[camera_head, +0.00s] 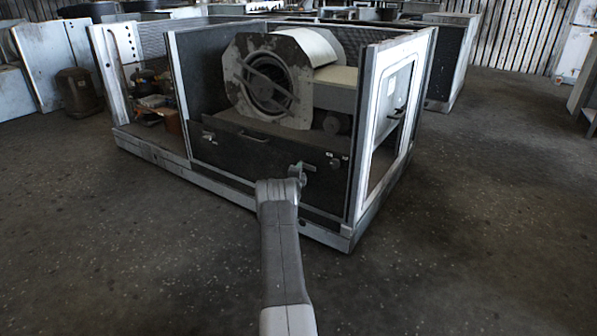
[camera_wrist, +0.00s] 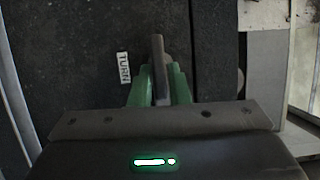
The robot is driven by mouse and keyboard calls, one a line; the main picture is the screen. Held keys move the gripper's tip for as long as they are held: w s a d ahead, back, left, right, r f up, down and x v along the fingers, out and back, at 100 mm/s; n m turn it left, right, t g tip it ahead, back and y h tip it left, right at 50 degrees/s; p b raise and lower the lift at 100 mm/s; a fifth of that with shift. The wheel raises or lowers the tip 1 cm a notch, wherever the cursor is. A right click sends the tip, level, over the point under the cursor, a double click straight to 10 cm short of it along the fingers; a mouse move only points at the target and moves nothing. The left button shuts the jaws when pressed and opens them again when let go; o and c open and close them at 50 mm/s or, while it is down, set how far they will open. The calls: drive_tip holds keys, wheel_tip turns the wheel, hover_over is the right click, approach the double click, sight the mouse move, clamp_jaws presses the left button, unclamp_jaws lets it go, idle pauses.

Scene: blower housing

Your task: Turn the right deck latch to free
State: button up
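The blower housing stands ahead in the head view, with a dark front deck panel (camera_head: 250,155). My gripper (camera_head: 300,172) is at the right part of this panel. In the wrist view, the green fingers of my gripper (camera_wrist: 160,82) stand close on both sides of a grey bar-shaped handle, the right deck latch (camera_wrist: 158,52); they look shut on it. A white label reading TURN (camera_wrist: 123,68) is beside the handle, turned sideways in this view. In the head view, my gripper mostly hides the latch, so its angle is hard to tell there.
A round blower (camera_head: 265,80) sits behind the panel. A pale framed side door (camera_head: 393,105) and corner post stand close to the right of my gripper. A base rail (camera_head: 325,236) runs below. The concrete floor (camera_head: 480,220) is clear to the right.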

drive_tip(key=shift+o, duration=1.3)
drive_tip(key=p+v, duration=0.4)
drive_tip(key=v, duration=0.9)
drive_tip(key=shift+s+p, duration=0.3)
drive_tip(key=shift+s, duration=0.1)
drive_tip(key=shift+w, duration=0.1)
drive_tip(key=shift+b+x, duration=2.3)
drive_tip(key=shift+x, duration=4.5)
